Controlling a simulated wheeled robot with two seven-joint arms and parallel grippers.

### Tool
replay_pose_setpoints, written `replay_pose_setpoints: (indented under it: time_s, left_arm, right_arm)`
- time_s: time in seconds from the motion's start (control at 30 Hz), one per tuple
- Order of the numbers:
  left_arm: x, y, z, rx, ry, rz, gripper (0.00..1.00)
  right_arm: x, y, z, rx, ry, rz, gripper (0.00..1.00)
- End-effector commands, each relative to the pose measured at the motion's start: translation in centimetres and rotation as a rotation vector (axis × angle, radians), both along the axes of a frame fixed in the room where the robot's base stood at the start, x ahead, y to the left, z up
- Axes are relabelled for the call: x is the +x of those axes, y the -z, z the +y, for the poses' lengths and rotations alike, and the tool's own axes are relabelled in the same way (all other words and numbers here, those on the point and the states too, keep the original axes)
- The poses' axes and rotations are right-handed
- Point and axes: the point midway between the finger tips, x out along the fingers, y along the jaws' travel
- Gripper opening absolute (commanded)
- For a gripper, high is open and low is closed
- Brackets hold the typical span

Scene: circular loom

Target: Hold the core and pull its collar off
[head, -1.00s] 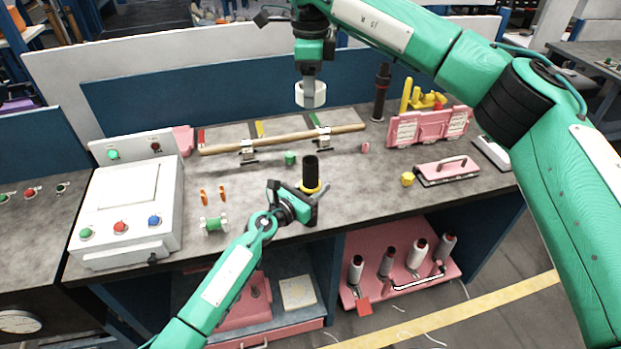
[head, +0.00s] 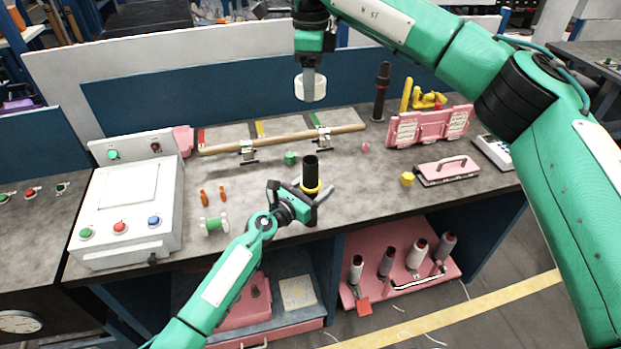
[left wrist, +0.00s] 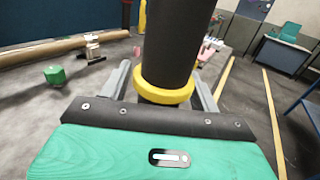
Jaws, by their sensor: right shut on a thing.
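The black core (head: 310,172) stands upright near the front middle of the bench, with a yellow band (head: 312,188) around it. In the left wrist view the core (left wrist: 170,40) and yellow band (left wrist: 163,90) are close up. My left gripper (head: 312,190) is low at the core, with its fingers spread on either side. In the left wrist view a gap shows between the fingers and the core. The core's foot is partly hidden by the gripper. My right gripper (head: 308,82) is shut on a white ring-shaped collar (head: 318,90), held in the air above the bench, apart from the core.
A wooden rod (head: 285,140) on clamps lies behind the core.

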Motion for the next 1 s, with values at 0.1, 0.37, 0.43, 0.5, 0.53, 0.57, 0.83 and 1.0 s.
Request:
replay_pose_setpoints:
  time_s: [0.1,0.37,0.43,0.5,0.53,0.57,0.83,1.0]
  left_arm:
    - [0.0,0.0,0.0,0.000,0.000,0.000,0.62]
    - [-1.0,0.1,1.0,0.003,-0.001,-0.001,0.62]
    - [-1.8,0.1,1.7,0.003,-0.001,0.000,0.62]
    - [-2.9,0.1,2.7,0.004,0.000,-0.001,0.62]
    - [-3.4,0.2,3.1,0.004,-0.001,0.000,0.62]
    - [-3.9,0.1,3.6,0.004,-0.001,-0.001,0.62]
    - [-7.7,0.1,7.0,0.003,0.000,0.002,0.62]
    - [-8.7,0.0,7.9,0.001,0.000,0.001,0.62]
  right_arm:
    - [0.0,0.0,0.0,0.000,0.000,0.000,0.26]
    - [0.0,0.0,0.0,0.000,0.000,0.000,0.26]
    - [0.0,0.0,0.0,0.000,0.000,0.000,0.26]
    - [0.0,0.0,0.0,0.000,0.000,0.000,0.26]
    - [0.0,0.0,0.0,0.000,0.000,0.000,0.26]
    - [0.0,0.0,0.0,0.000,0.000,0.000,0.26]
    - [0.0,0.0,0.0,0.000,0.000,0.000,0.26]
    - [0.0,0.0,0.0,0.000,0.000,0.000,0.26]
